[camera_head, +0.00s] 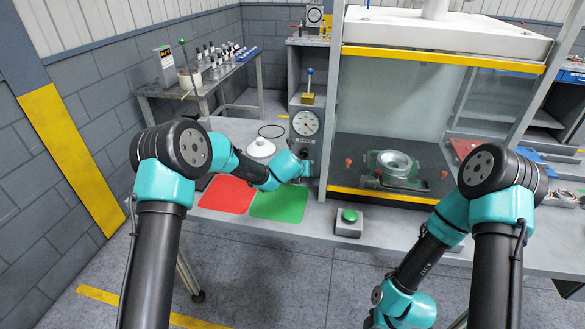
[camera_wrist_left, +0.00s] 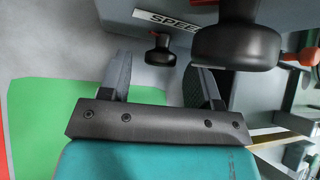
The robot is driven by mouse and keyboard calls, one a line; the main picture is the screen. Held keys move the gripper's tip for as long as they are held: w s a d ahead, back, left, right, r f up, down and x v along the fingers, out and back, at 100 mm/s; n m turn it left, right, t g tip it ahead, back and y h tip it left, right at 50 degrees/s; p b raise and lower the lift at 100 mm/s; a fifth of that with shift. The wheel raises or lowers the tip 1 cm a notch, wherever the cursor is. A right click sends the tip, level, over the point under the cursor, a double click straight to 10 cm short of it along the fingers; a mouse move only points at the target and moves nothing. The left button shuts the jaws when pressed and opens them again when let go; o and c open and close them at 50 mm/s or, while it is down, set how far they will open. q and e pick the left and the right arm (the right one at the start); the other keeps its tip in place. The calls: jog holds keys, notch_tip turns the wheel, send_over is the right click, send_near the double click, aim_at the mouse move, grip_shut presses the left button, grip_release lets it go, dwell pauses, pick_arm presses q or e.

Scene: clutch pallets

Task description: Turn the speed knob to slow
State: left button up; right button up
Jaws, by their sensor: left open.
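In the left wrist view a "SPEED" label (camera_wrist_left: 165,20) sits on a grey panel. A small black knob (camera_wrist_left: 160,50) sticks out below it, and a larger, closer black knob (camera_wrist_left: 235,45) covers the label's right end. I cannot tell for sure which one is the speed knob, nor its setting. My left gripper (camera_wrist_left: 164,73) is open, its fingers apart and pointing at the panel. The small knob appears between the finger lines, with no visible contact. In the head view the left gripper (camera_head: 303,154) is at the panel below the dial gauge (camera_head: 305,122), hiding the knobs. My right gripper is out of view.
A red mat (camera_head: 227,194) and a green mat (camera_head: 279,203) lie on the bench below my left arm. A green push button (camera_head: 349,215) stands at the front edge. Right of the panel is a guarded bay with a metal ring (camera_head: 395,165) on a fixture.

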pick_arm(q)
jog(key=v, duration=1.6)
jog(key=shift+s, duration=0.15)
jog(key=shift+r, duration=0.1)
